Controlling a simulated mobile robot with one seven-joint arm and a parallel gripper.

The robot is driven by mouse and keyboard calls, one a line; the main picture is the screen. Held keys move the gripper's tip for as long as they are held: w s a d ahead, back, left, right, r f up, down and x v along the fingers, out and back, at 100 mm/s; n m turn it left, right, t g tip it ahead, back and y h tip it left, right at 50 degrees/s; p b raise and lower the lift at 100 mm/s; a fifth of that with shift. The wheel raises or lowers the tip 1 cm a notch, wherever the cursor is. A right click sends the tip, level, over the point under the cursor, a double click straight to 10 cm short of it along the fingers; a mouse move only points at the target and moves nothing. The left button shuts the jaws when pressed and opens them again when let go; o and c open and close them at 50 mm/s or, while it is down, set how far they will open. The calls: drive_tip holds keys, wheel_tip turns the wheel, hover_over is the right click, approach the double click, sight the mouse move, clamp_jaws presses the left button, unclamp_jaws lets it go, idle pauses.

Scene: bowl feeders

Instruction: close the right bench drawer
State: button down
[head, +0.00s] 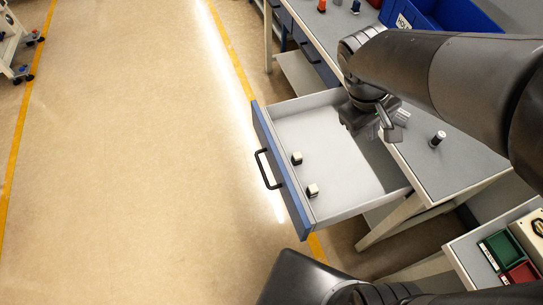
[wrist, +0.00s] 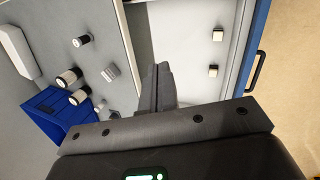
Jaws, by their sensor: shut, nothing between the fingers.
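The right bench drawer (head: 328,148) is pulled out from the bench, with a blue front (head: 280,170) and a black bar handle (head: 266,169). Two small white-and-black parts (head: 297,158) lie inside it near the front. In the wrist view the drawer front's blue edge (wrist: 252,40) and the handle (wrist: 255,72) show at the right. My gripper (head: 388,126) is over the back of the drawer, by the bench edge, apart from the handle. Its fingers (wrist: 158,88) are shut and empty in the wrist view. My arm hides part of the bench behind.
The grey bench top (head: 450,165) carries a dark cylinder with a pale end (head: 438,138) and a blue bin (head: 455,14). Another drawer front (head: 307,45) lies farther back. Green and red bins (head: 500,250) stand at the lower right. The floor (head: 140,150) left of the drawer is clear.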

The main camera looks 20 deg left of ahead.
drive_tip(key=a+f+n+h, duration=0.2)
drive_tip(key=a+f+n, duration=0.3)
drive_tip(key=a, duration=0.3)
drive_tip(key=n+t+h, duration=0.1)
drive_tip(key=n+t, duration=0.4)
drive_tip(key=n, duration=0.6)
approach(276, 173)
drive_tip(key=x, duration=0.6)
drive_tip(key=shift+a, duration=0.1)
drive_tip(key=shift+w, duration=0.15)
